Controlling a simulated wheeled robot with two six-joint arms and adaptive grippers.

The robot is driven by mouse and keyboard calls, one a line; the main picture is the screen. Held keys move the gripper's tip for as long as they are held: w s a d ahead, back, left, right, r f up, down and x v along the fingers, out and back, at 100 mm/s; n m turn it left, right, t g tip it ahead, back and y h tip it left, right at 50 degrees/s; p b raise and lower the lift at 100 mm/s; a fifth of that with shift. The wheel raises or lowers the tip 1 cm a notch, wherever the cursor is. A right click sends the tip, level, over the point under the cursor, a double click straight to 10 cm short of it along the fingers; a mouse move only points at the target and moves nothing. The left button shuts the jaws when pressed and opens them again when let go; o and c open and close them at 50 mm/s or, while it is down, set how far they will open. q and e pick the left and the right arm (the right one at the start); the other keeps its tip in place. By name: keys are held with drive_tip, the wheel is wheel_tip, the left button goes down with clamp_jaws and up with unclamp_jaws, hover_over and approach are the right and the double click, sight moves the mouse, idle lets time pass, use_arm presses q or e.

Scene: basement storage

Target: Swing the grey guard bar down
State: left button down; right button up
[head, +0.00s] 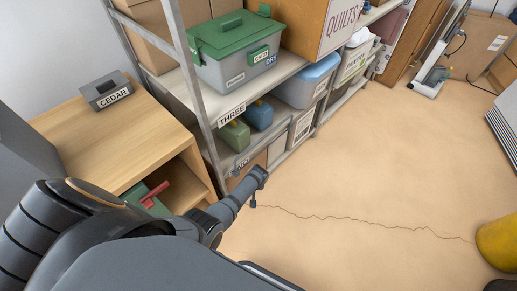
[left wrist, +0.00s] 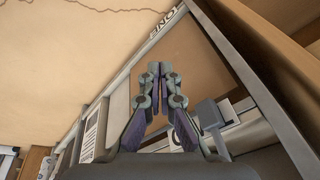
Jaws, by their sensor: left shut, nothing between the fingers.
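I cannot make out a grey guard bar with certainty in either view. In the left wrist view, a grey rail (left wrist: 112,84) with a label "ONE" runs diagonally along the shelf's edge, and a small grey bracket-like piece (left wrist: 212,116) shows right of the fingers; either's role is unclear. My left gripper (head: 258,174) is in front of the shelf's lower levels in the head view. Its fingers also show in the left wrist view (left wrist: 161,72), close together and empty. My arm hides part of the low shelf area. My right gripper is not in view.
A wooden cabinet (head: 115,130) with a "CEDAR" holder (head: 107,91) stands left. The cracked floor (head: 365,180) is clear; something yellow (head: 497,243) stands right.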

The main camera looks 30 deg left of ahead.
use_arm(q)
drive_tip(key=w+r+n+y+b, duration=0.1)
drive_tip(key=w+r+n+b, duration=0.3)
drive_tip(key=w, duration=0.6)
drive_tip(key=w+r+n+y+b, duration=0.1)
drive_tip(key=w+r+n+b, duration=0.1)
drive_tip(key=r, duration=0.7)
drive_tip(key=w+r+n+y+b, duration=0.1)
drive_tip(key=w+r+n+b, duration=0.1)
drive_tip(key=r, duration=0.7)
drive_tip(key=w+n, duration=0.1)
drive_tip(key=w, duration=0.1)
drive_tip(key=shift+w+a+r, duration=0.15)
drive_tip(key=shift+w+a, duration=0.15)
drive_tip(key=shift+a, duration=0.05)
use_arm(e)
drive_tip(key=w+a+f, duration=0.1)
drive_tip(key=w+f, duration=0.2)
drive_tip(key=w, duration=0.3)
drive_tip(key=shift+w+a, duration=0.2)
